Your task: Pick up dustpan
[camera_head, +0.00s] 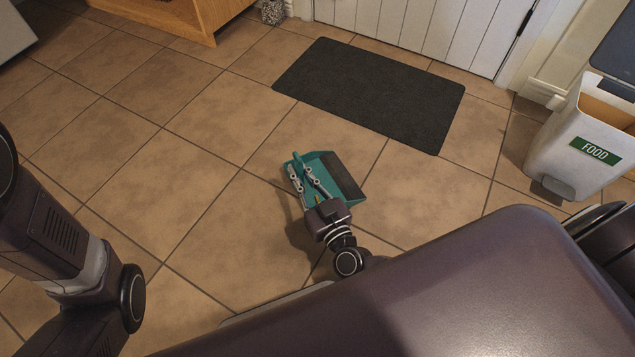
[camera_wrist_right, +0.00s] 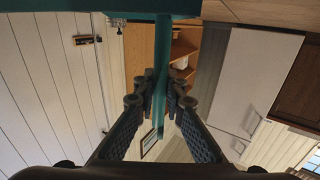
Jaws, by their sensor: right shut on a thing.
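The teal dustpan (camera_head: 325,177) with a dark lip shows in the head view, above the tiled floor or on it; I cannot tell which. My right gripper (camera_head: 302,174) is at its left side, with the fingers on either side of the handle. In the right wrist view, the fingers (camera_wrist_right: 160,104) are closed on the teal handle (camera_wrist_right: 162,60), and the teal pan (camera_wrist_right: 90,20) fills the top edge. My left arm shows at the left of the head view, but its gripper is out of the picture.
A dark mat (camera_head: 370,92) lies on the floor before a white door (camera_head: 425,30). A white bin marked FOOD (camera_head: 575,145) stands at the right. A wooden cabinet (camera_head: 185,15) is at the back left. Tiled floor to the left is clear.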

